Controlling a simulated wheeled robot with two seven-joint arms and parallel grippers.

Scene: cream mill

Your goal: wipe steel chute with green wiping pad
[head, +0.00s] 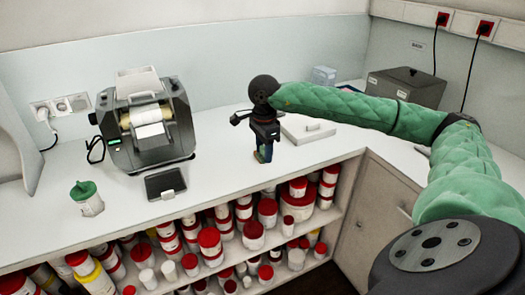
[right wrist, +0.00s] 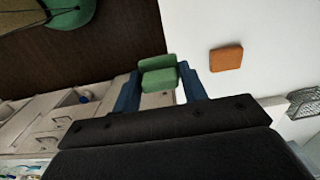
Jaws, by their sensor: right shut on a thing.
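My right gripper (head: 264,152) points down near the counter's front edge, right of the mill. In the right wrist view its blue fingers are shut on the green wiping pad (right wrist: 158,79). The pad shows there as two green blocks; in the head view it is not clearly visible. The roller mill (head: 146,120) stands at the back left of the counter. A dark flat plate (head: 161,181) with a pale piece at its front edge lies before it. I cannot tell whether this plate is the steel chute. My right gripper is apart from both. My left gripper is out of view.
An orange pad (right wrist: 226,58) lies on the counter close to my right gripper. A green-lidded cup (head: 87,198) stands at the front left. A white lidded item (head: 308,128) and a grey box (head: 405,87) are on the right. Red-lidded jars (head: 209,239) fill the shelves below.

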